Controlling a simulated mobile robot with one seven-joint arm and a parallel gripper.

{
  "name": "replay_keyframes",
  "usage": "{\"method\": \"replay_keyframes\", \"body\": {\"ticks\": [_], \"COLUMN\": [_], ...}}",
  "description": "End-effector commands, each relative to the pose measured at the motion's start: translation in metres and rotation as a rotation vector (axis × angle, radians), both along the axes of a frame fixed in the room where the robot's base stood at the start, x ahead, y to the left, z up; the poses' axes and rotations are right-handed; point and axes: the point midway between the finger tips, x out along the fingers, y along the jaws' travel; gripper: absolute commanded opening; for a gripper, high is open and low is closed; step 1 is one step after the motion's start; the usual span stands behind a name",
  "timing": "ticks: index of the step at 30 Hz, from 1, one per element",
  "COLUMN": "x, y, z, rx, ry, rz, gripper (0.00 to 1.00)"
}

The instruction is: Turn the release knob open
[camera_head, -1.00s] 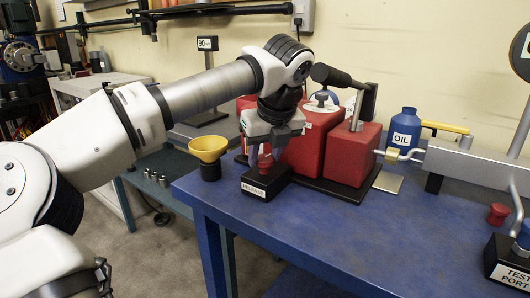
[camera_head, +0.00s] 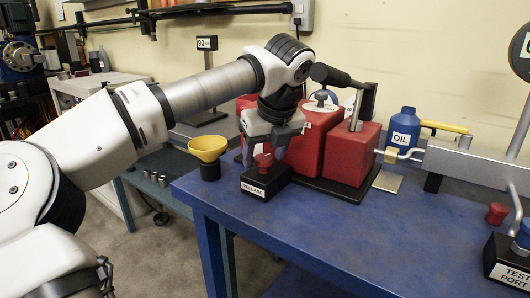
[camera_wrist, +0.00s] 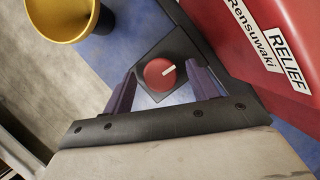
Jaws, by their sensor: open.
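The release knob (camera_head: 263,160) is a round red knob on a black block (camera_head: 265,182) labelled RELEASE, near the table's front left edge. In the wrist view the knob (camera_wrist: 159,74) shows from above, with a white pointer line toward the upper right. My gripper (camera_head: 274,142) is just above and behind the knob in the head view. In the wrist view my gripper (camera_wrist: 161,80) is open, with one dark finger on each side of the knob and gaps between. It holds nothing. The fingertips' exact height against the knob is hard to tell.
A red box labelled RELIEF (camera_wrist: 270,45) stands close to the right in the wrist view. A yellow funnel cup (camera_head: 208,150) is left of the block. A red block with a black-handled lever (camera_head: 352,155) stands to the right. The blue table (camera_head: 330,225) is clear in front.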

Motion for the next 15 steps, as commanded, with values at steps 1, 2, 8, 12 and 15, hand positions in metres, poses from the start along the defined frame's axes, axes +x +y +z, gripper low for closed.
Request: {"method": "replay_keyframes", "body": {"ticks": [1,2,8,12,15], "x": [0.000,-0.001,-0.011,-0.019,-0.023], "y": [0.000,-0.001,-0.006,-0.010,-0.012], "z": [0.002,0.004,0.031,0.052,0.063], "rx": [0.000,0.000,-0.002,-0.002,-0.002], "ry": [-0.001,-0.001,-0.002,-0.002,-0.001], "rz": [0.000,0.000,-0.002,-0.002,-0.001], "gripper": [0.58,0.58,0.58,0.58,0.58]}}
